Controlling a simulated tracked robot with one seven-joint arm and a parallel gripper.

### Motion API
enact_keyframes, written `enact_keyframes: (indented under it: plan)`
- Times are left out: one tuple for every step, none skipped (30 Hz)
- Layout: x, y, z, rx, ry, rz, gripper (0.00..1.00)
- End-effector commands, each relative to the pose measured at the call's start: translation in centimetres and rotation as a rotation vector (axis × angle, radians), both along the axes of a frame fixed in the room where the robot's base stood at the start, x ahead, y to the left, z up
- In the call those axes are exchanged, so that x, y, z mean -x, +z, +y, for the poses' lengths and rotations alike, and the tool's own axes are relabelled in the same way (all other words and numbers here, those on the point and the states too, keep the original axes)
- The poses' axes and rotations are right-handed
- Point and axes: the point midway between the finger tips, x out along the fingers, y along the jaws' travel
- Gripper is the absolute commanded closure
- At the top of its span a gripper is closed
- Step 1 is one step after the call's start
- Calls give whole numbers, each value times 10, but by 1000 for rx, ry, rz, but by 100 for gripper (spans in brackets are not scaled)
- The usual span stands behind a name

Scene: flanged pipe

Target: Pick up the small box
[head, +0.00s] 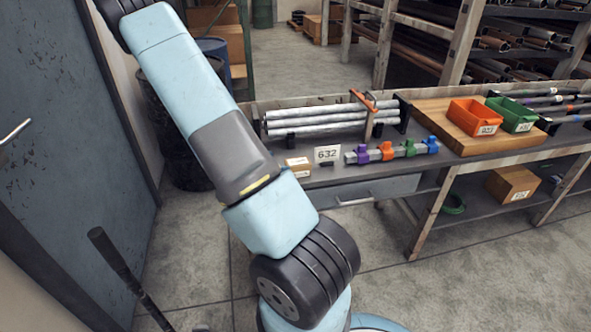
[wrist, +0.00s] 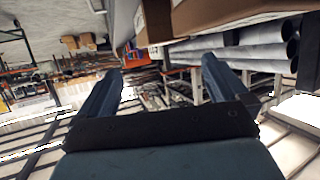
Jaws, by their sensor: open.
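The small box (head: 298,167) is a tan carton with a pale label. In the head view my arm rises past the top left edge, so the gripper is out of that frame. I cannot make out the small box in the wrist view.
Behind the box lie grey pipes (head: 310,120); to its right is a rail with coloured clamps (head: 390,151). An orange bin (head: 474,117) and a green bin (head: 512,113) stand on a wooden board. A larger carton (head: 512,184) is on the lower shelf. A blue door (head: 60,130) stands left.

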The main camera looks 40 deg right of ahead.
Motion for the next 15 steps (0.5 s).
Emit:
enact_keyframes:
  plan:
    - [2,-4,-8,0,-3,2,0]
    - [2,-5,-13,0,-3,1,0]
    - [3,-7,-18,0,-2,0,0]
    - [3,-9,-21,0,-2,0,0]
    - [3,-10,-24,0,-1,0,0]
    - [3,-11,-27,0,-1,0,0]
    - [4,-12,-29,0,-1,0,0]
    - [4,-13,-30,-1,0,0,0]
    - [4,-14,-32,-1,0,0,0]
    - [4,-14,-32,-1,1,-1,0]
    - [4,-14,-34,-1,1,-1,0]
    - [4,-16,-36,-1,1,-1,0]
    - [4,-17,-38,-1,1,-1,0]
    - [4,-18,-41,-1,0,0,0]
    - [4,-21,-45,-1,-1,0,0]
